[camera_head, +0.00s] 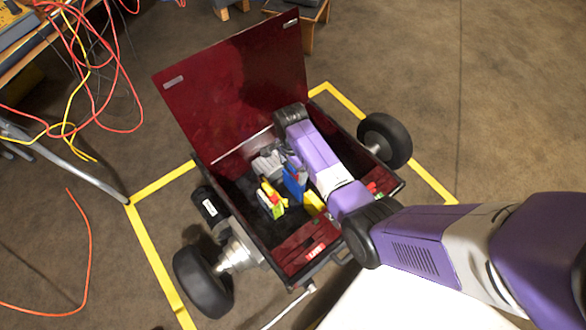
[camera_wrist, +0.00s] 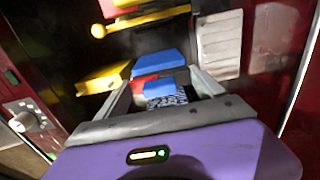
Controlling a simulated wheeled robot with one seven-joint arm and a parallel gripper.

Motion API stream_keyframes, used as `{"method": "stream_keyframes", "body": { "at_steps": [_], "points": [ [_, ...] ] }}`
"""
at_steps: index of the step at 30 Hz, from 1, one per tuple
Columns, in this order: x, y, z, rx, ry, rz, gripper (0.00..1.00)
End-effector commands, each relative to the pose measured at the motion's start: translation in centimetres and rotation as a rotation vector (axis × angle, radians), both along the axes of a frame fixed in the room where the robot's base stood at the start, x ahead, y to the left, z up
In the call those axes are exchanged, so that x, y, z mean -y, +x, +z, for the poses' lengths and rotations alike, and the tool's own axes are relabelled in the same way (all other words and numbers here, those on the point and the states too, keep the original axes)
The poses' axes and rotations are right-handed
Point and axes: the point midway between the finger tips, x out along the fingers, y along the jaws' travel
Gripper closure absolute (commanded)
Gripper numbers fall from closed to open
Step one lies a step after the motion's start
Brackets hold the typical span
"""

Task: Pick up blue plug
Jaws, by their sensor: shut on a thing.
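The blue plug (camera_head: 294,183) is inside the red box, beside my gripper (camera_head: 280,169). In the wrist view, blue parts (camera_wrist: 151,65) of it, with a red bit and a patterned part, show between the grey fingers. My gripper (camera_wrist: 163,82) is shut on the blue plug. The fingers stand on its left and right sides. Its lower end is hidden in the head view, and I cannot tell whether it touches the box floor.
The red box (camera_head: 309,252) has wheels and a raised lid (camera_head: 240,85) behind my arm. Yellow, red and green pieces (camera_head: 271,200) lie left of the plug; a yellow piece (camera_head: 313,203) is at its right. Cables (camera_head: 90,60) hang at upper left. Yellow tape (camera_head: 150,258) surrounds the box.

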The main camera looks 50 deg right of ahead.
Motion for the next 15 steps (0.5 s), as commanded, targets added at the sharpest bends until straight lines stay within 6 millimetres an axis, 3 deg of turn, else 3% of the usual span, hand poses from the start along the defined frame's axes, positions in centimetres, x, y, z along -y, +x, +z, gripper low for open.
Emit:
{"method": "stream_keyframes", "body": {
  "at_steps": [8, 15],
  "points": [
    [0.0, 0.1, 5.6, 0.005, -0.002, 0.001, 0.6],
    [0.0, 0.1, 12.3, 0.004, -0.002, 0.0, 0.6]
  ]
}}
